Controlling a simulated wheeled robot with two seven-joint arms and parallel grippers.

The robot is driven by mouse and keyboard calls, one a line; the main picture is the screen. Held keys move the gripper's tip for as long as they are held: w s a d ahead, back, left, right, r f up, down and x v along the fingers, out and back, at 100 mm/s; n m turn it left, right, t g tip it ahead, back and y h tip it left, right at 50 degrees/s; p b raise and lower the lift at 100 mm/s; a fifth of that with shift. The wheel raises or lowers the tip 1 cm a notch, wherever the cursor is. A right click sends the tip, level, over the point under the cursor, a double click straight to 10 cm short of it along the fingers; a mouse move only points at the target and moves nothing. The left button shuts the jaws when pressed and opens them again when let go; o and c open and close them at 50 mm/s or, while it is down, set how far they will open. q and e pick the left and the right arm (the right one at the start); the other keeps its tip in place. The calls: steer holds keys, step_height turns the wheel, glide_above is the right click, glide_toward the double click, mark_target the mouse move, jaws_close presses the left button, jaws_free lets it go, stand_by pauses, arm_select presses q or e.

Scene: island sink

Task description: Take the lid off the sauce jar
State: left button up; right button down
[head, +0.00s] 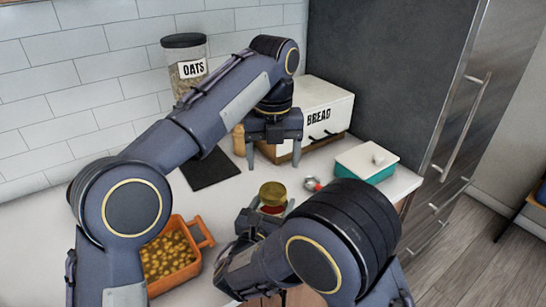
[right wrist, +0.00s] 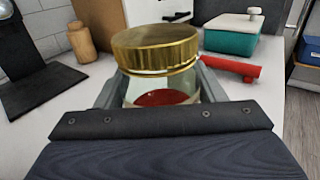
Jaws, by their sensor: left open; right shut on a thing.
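The sauce jar (head: 272,208) stands in front of my right gripper in the head view, clear glass with red sauce inside. Its gold lid (head: 272,191) is on top. In the right wrist view the jar (right wrist: 160,92) sits upright between the fingers, with the ribbed gold lid (right wrist: 155,48) above them. My right gripper (right wrist: 158,90) is shut on the jar's glass body. My left gripper (head: 274,160) is open and empty, pointing down above the counter behind the jar. Whether the jar touches the counter is hidden.
An orange container (head: 190,272) of small yellow-brown items stands left of the jar. A white bread box (head: 318,108), an oats canister (head: 187,65), a teal butter dish (head: 366,160) and a red-handled utensil (head: 313,184) stand around.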

mark_target(273, 190)
arm_select(q)
steer(key=shift+m, duration=1.2)
steer(key=shift+f+m, duration=0.1)
steer(key=shift+m, duration=0.2)
steer(key=shift+f, duration=0.25)
step_height(273, 190, down, 7)
steer(key=shift+f, duration=0.15)
